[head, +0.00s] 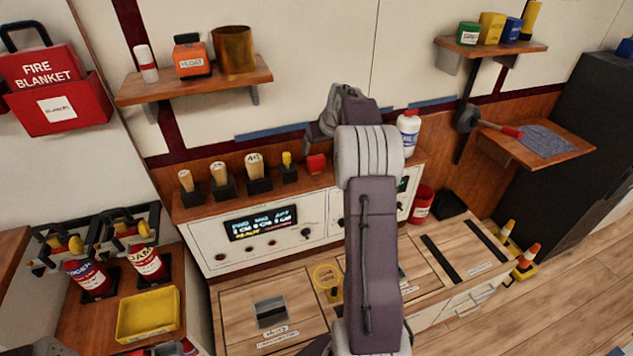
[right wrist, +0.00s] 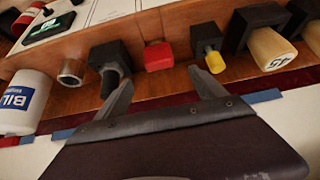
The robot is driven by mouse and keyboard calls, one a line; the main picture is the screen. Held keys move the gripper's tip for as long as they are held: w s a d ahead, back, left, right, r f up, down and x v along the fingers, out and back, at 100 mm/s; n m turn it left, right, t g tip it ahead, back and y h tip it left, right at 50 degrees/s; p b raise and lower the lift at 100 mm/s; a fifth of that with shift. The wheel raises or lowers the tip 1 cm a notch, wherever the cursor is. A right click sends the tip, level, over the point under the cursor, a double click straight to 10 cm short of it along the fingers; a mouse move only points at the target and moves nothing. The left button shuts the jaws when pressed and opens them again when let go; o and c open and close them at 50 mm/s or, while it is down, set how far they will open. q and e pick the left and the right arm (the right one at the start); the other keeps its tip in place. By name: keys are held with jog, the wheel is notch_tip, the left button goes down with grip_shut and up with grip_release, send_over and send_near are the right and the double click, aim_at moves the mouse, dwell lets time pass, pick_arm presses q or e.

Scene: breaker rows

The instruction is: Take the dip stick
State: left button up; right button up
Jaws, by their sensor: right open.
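No label marks the dip stick, and I cannot tell for certain which piece it is. A short yellow-topped piece (head: 287,159) stands in a black holder on the wooden ledge; it also shows in the right wrist view (right wrist: 215,62). A red block (head: 316,163) sits beside it, and in the right wrist view (right wrist: 158,56) it lies beyond the gap between my fingers. A black holder with a dark piece (right wrist: 112,68) is past the red block. My right gripper (right wrist: 163,84) is open and empty above the ledge. My left gripper is not clearly seen.
Several wooden-handled pieces (head: 254,166) in black holders stand left along the ledge. A white bottle (head: 408,133) stands at its right. A shelf (head: 193,86) with an orange tin hangs above. My right arm hides part of the console (head: 262,222).

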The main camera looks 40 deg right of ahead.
aim_at(317, 158)
jog(key=x, duration=0.4)
jog(key=shift+f, duration=0.1)
jog(key=x, duration=0.5)
jog(key=shift+s+f, duration=0.1)
jog(key=shift+s, duration=0.2)
jog(key=shift+c, duration=0.9)
grip_shut()
jog(key=shift+r, duration=0.25)
